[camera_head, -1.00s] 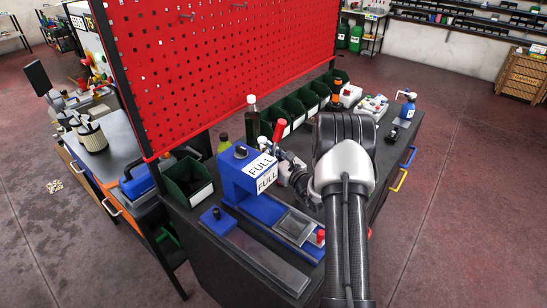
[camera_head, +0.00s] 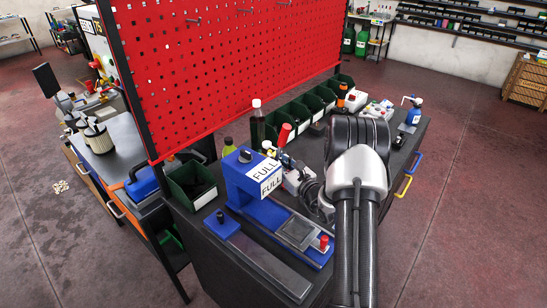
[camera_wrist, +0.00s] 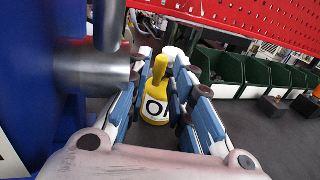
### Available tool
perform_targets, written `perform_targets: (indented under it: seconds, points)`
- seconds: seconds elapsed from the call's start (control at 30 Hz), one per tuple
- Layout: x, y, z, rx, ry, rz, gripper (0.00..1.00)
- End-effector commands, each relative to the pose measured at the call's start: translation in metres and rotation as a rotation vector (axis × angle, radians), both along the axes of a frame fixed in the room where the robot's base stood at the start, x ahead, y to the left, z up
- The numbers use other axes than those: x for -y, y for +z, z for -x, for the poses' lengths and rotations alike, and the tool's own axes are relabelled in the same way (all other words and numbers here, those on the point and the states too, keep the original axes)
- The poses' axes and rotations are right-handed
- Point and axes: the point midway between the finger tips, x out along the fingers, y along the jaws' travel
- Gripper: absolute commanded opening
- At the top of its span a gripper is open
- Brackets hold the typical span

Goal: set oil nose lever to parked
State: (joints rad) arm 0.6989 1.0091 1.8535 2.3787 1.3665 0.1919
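The blue machine (camera_head: 238,190) with two FULL labels stands on the bench in the head view. A red-handled lever (camera_head: 283,134) rises tilted behind its labelled block. I cannot tell whether this is the oil nose lever. In the wrist view, a metal cylinder (camera_wrist: 90,77) juts from the blue body (camera_wrist: 35,70), with a dark upright rod (camera_wrist: 108,25) above it. My gripper (camera_wrist: 165,75) is open beside the cylinder, with no grip on it. A yellow bottle (camera_wrist: 157,106) with a partly hidden label shows between the fingers, seemingly beyond them. In the head view, my forearm partly hides the gripper.
Green bins (camera_head: 192,183) line the back of the bench under the red pegboard (camera_head: 230,60). A dark bottle (camera_head: 257,122) stands behind the machine. A red knob (camera_head: 323,242) is at the machine's front. A blue spray bottle (camera_head: 412,113) stands at the right end.

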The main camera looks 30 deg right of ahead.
Motion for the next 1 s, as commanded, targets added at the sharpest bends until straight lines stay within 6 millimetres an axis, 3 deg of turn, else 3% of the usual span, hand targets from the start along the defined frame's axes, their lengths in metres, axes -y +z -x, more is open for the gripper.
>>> perform_targets:
  seconds: [0.2,0.43,0.6,1.0]
  points:
    - [0.004,-0.001,0.050,-0.003,-0.004,-0.002,0.21]
    - [0.005,0.000,0.085,-0.001,-0.002,-0.001,0.21]
    - [0.004,0.000,0.094,-0.001,0.001,0.000,0.21]
    - [0.004,0.000,0.094,-0.001,0.001,0.000,0.21]
